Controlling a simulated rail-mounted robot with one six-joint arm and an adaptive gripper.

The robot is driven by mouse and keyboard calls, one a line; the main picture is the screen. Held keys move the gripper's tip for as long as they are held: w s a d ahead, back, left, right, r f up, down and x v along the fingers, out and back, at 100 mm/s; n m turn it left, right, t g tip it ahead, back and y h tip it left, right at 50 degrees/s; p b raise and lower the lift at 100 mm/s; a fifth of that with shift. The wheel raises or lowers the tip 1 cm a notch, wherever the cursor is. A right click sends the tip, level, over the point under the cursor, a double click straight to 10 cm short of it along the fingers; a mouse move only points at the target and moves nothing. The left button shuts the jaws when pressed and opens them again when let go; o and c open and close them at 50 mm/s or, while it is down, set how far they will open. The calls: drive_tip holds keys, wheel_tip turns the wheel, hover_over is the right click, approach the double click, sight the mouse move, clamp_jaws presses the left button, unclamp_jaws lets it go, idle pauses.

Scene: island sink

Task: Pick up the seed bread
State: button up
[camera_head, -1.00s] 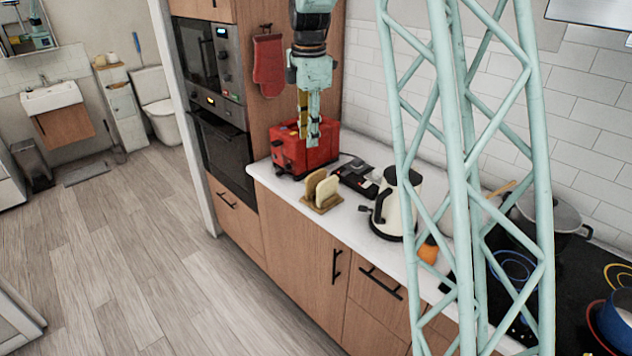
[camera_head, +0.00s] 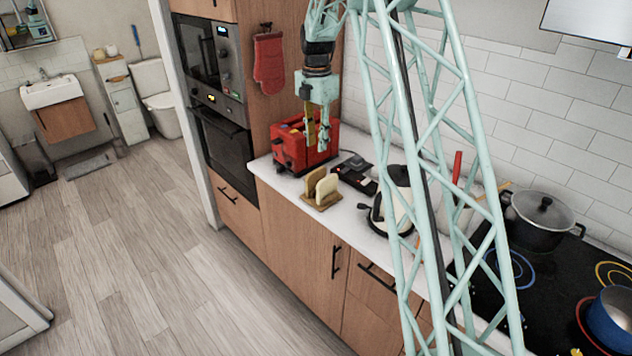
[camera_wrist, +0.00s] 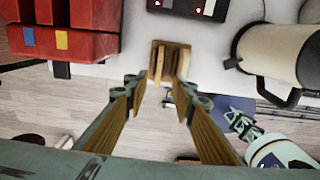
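Two bread slices stand upright in a wooden rack near the counter's front edge. The left slice (camera_head: 314,181) looks browner, and the right slice (camera_head: 328,191) is paler. I cannot clearly tell which is the seed bread. The rack (camera_head: 321,207) also shows straight ahead of my fingers in the wrist view. My gripper (camera_head: 317,145) is above the rack, in front of the red toaster. In the wrist view my gripper (camera_wrist: 158,90) is open, with its yellow-padded fingers apart and nothing between them.
The red toaster (camera_head: 300,150) stands behind and left of the rack. A black device (camera_head: 356,176) is behind it, and a white kettle (camera_head: 396,200) stands to the right. A pot (camera_head: 540,222) and a blue pan (camera_head: 612,318) are on the hob.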

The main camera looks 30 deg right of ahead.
sight(316, 170)
drive_tip(key=shift+f, duration=0.1)
drive_tip(key=shift+f, duration=4.2)
drive_tip(key=shift+f, duration=0.1)
drive_tip(key=shift+a+f, duration=0.1)
drive_tip(key=shift+f, duration=2.45)
drive_tip(key=shift+c, duration=0.7)
clamp_jaws()
